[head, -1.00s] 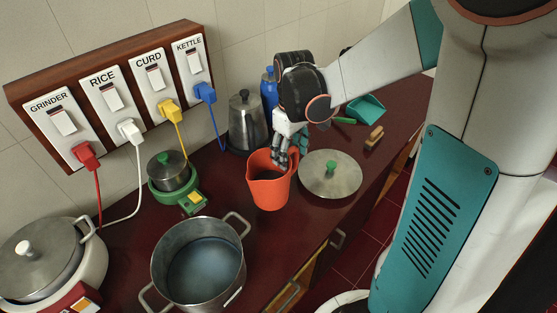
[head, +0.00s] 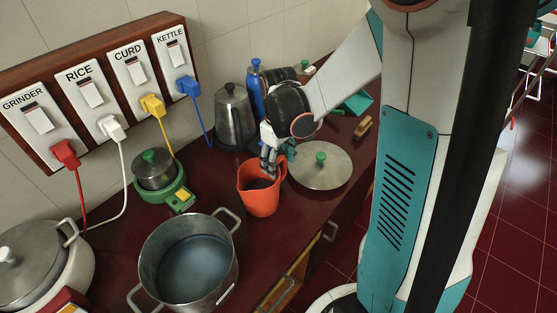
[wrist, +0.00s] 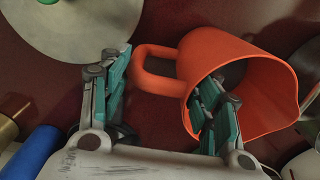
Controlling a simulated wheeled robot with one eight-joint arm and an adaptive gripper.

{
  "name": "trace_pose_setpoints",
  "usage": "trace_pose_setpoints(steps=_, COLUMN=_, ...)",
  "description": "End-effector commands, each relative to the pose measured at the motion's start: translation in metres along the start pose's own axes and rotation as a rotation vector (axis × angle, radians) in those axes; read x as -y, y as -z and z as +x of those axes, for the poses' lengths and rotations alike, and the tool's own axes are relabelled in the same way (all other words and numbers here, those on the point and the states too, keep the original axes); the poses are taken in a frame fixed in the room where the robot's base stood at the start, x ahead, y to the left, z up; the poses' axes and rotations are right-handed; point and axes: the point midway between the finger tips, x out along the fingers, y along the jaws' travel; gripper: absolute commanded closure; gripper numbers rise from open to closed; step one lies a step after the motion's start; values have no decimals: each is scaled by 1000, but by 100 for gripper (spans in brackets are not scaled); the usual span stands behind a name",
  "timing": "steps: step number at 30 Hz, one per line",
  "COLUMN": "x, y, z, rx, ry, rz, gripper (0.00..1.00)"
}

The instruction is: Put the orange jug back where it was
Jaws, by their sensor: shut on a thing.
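The orange jug (head: 258,199) is upright over the dark red counter in the head view, between the steel pot and the loose lid. I cannot tell whether its base touches the counter. My gripper (head: 270,167) is at its rim on the handle side. In the wrist view, one finger of my gripper (wrist: 160,88) reaches inside the mouth of the jug (wrist: 236,58) and the other is outside, beyond the handle. The gripper is shut on the jug; the exact contact is not clear. The jug's far side is hidden.
A large open pot (head: 190,262) stands front left of the jug and a lid with a green knob (head: 322,172) lies to its right. A steel kettle (head: 233,118), a blue bottle (head: 255,88) and a green cooker (head: 160,185) stand behind. The counter's front edge is close.

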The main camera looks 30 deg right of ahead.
Motion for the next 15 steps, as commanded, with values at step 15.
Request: trace_pose_setpoints(steps=15, x=0, y=0, z=-2, rx=0, ry=0, rz=0, gripper=23)
